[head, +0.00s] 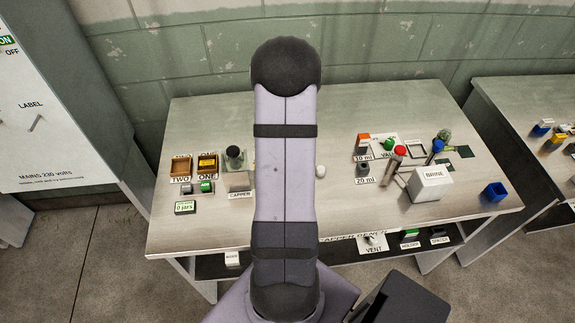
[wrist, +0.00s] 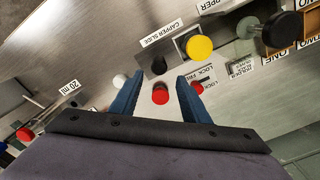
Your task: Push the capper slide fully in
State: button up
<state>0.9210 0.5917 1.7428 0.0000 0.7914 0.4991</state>
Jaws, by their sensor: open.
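In the wrist view the CAPPER SLIDE label (wrist: 161,33) is on a grey metal panel. A yellow round knob (wrist: 199,47) in a square fitting is beside it, and a small dark knob (wrist: 158,65) is just below it. I cannot tell how far in the slide is. My gripper (wrist: 160,76) is open, its two blue fingers apart. In the head view my arm hides the gripper and the panel.
In the head view the capper (head: 238,180) stands left of my arm, by yellow and brown trays (head: 207,163). A BRINE box (head: 431,184), red and blue knobs and a blue cup (head: 495,191) are at the right. A black knob (wrist: 282,29) juts out in the wrist view.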

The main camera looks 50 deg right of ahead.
jog(key=shift+s+a+m, duration=0.1)
jog(key=shift+a+m, duration=0.15)
jog(key=shift+m, duration=0.65)
jog(key=shift+f, duration=0.15)
jog(key=shift+f+p, duration=1.1)
jog(key=shift+f, duration=2.5)
jog(key=shift+c, duration=0.7)
